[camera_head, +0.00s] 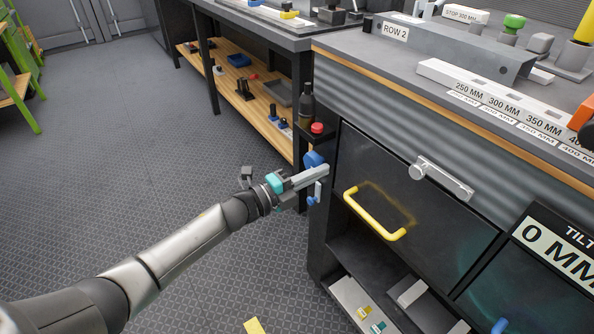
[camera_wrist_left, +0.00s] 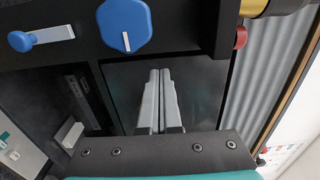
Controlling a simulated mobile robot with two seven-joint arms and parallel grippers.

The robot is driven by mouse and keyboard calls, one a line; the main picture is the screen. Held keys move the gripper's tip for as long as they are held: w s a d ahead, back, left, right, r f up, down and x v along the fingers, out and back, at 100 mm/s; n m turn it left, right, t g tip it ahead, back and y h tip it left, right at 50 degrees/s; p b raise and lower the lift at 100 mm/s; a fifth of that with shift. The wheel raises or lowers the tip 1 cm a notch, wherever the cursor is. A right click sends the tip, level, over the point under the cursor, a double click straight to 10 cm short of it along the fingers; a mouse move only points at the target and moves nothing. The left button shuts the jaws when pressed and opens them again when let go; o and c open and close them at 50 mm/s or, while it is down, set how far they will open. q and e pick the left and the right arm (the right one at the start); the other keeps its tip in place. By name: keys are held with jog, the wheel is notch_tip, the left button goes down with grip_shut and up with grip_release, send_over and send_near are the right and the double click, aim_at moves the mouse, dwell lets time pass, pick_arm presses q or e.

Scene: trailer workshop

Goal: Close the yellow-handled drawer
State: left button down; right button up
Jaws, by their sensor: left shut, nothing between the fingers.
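The yellow handle (camera_head: 375,214) is a bar on the dark drawer front (camera_head: 440,215) of the workbench in the head view. I cannot tell for sure how far this drawer stands out. My left gripper (camera_head: 325,171) is shut and empty, at the left edge of the cabinet, up and left of the yellow handle and apart from it. In the left wrist view its two fingers (camera_wrist_left: 159,85) lie together in front of a dark panel (camera_wrist_left: 195,85). The yellow handle cannot be made out there. My right gripper is not in view.
A blue hexagonal knob (camera_wrist_left: 125,25) and a blue lever (camera_wrist_left: 40,38) are close to the left gripper. A silver latch (camera_head: 442,178) is on the cabinet.

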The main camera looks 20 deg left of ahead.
pick_arm(q)
jog(key=p+v, duration=0.3)
jog(key=v, duration=0.7)
jog(key=shift+s+a, duration=0.2)
jog(key=shift+a, duration=0.05)
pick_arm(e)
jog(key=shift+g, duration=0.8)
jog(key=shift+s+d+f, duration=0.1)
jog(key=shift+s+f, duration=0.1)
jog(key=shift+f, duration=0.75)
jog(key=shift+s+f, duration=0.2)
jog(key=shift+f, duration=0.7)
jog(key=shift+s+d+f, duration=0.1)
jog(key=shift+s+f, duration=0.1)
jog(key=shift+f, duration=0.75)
pick_arm(q)
jog(key=shift+f, duration=0.1)
